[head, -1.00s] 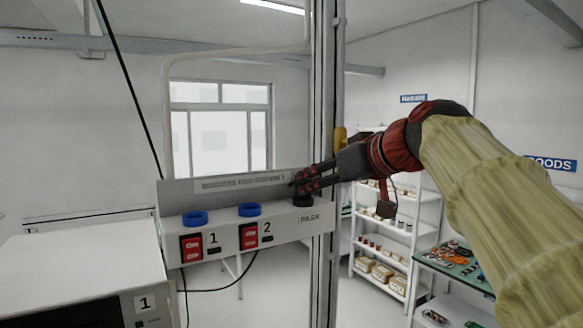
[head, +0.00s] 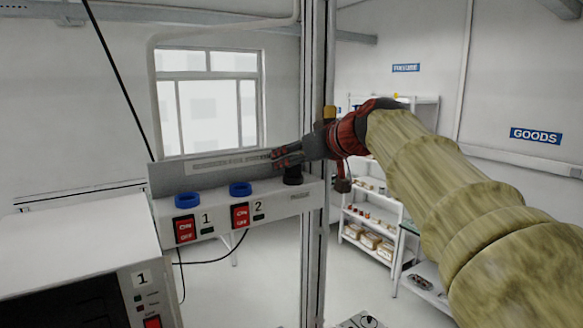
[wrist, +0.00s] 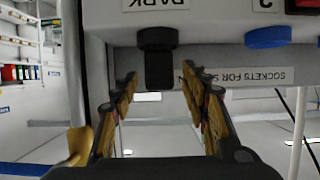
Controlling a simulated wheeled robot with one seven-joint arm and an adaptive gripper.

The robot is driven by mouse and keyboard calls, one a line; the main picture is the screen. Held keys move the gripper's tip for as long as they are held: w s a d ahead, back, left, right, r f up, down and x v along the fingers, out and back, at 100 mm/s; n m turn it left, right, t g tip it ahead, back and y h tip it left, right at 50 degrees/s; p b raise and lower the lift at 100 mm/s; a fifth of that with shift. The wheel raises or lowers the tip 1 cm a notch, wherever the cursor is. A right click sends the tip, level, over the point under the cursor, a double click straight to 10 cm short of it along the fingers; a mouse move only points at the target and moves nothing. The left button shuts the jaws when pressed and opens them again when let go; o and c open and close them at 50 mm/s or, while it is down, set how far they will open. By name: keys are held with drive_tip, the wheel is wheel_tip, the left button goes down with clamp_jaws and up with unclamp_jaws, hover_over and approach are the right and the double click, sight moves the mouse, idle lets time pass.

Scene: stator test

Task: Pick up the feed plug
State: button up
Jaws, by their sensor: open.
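The black feed plug (head: 293,176) stands upright at the right end of the white socket panel (head: 275,212), in the park place. In the wrist view, which is upside down, the plug (wrist: 158,62) hangs from the panel beside the inverted PARK label. My gripper (head: 276,158) is just above and beside the plug in the head view, partly covering it. In the wrist view my gripper (wrist: 158,76) is open, with one finger on each side of the plug's narrow end. Gaps show on both sides; how deep the plug sits between the fingers I cannot tell.
Two blue socket rings (head: 187,200) and red switches (head: 240,215) line the panel to the left. A backboard (head: 215,167) rises behind them. A grey post (head: 316,250) stands close to the right. A white box unit (head: 80,240) is at the lower left.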

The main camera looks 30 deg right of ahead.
drive_tip(key=shift+c, duration=0.8)
clamp_jaws()
drive_tip(key=shift+r, duration=0.5)
wheel_tip(320, 180, up, 2)
drive_tip(key=shift+s+r+b, duration=0.1)
drive_tip(key=shift+r+b, duration=0.15)
drive_tip(key=shift+b, duration=0.3)
drive_tip(key=s+a+r+b, duration=0.2)
drive_tip(key=s+a+r, duration=0.5)
drive_tip(key=s+r, duration=0.2)
drive_tip(key=shift+s+a+r, duration=0.25)
drive_tip(key=shift+s+a, duration=0.15)
drive_tip(key=shift+s, duration=0.85)
